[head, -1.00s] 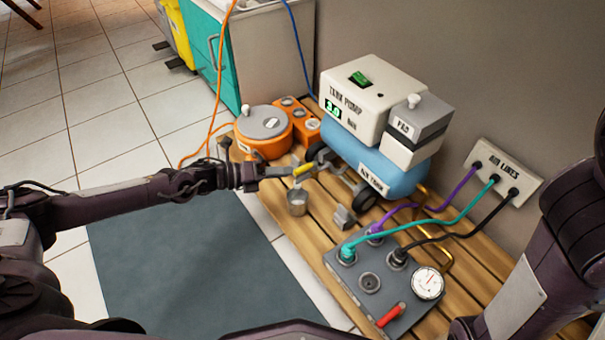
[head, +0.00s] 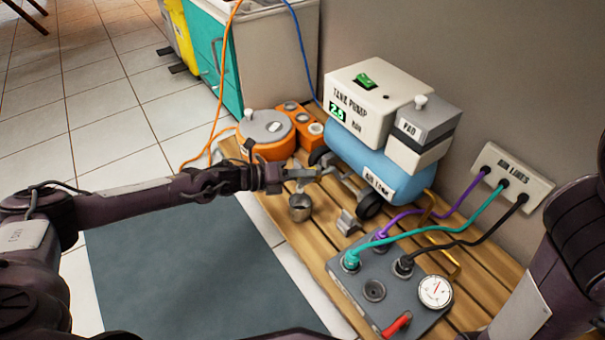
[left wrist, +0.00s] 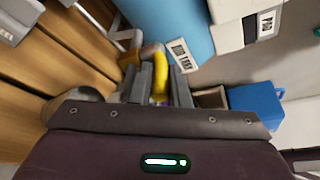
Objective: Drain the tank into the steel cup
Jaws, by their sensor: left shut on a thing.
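The blue air tank (head: 345,148) lies on the wooden pallet under the tank pump; it also shows in the left wrist view (left wrist: 180,22). A small steel cup (head: 300,208) stands on the slats in front of the tank, below my left gripper. My left gripper (head: 300,175) is at the tank's near end. In the left wrist view it is shut on a yellow valve handle (left wrist: 160,70), which joins a metal elbow. In the head view the gripper mostly hides that handle. My right arm shows at the right edge, but its gripper is out of view.
The white tank pump (head: 372,105) has a green switch and a lit display. A grey panel (head: 365,275) with hoses, a gauge (head: 435,291) and a red lever (head: 397,324) sits at the front. An orange canister (head: 268,135) stands at the back left.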

